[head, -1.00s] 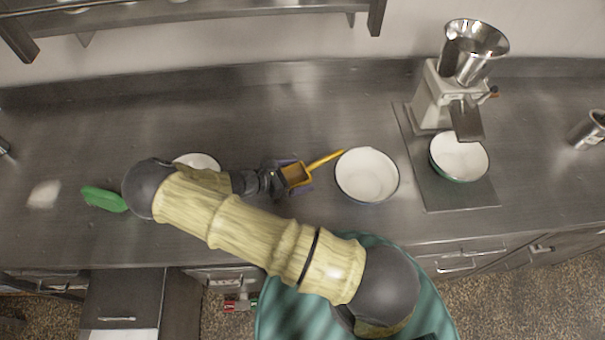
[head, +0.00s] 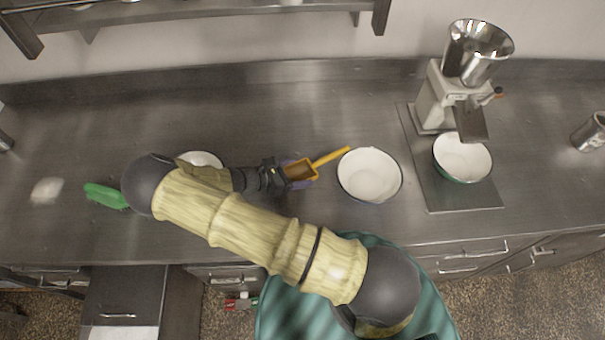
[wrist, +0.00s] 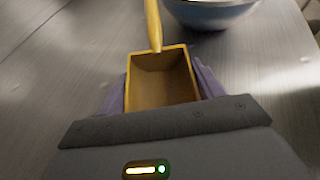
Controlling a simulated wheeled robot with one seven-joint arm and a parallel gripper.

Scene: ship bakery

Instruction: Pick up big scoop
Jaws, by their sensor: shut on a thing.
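The big scoop is yellow-orange with a box-shaped bowl (head: 299,171) and a straight handle pointing up and right toward a white bowl. In the wrist view the scoop (wrist: 161,78) has its open bowl facing the camera and its handle pointing away. My gripper (head: 297,172) is shut on the scoop's bowl, one purple finger on each side. In the wrist view my gripper (wrist: 161,90) shows both fingers against the outer sides of the bowl. I cannot tell whether the scoop touches the counter.
A white bowl (head: 369,175) stands just right of the scoop handle. Another bowl (head: 462,158) sits under a grinder-like machine (head: 440,97). A third bowl (head: 200,159) is partly behind my arm. A green object (head: 105,196) lies at left. The counter's back is clear.

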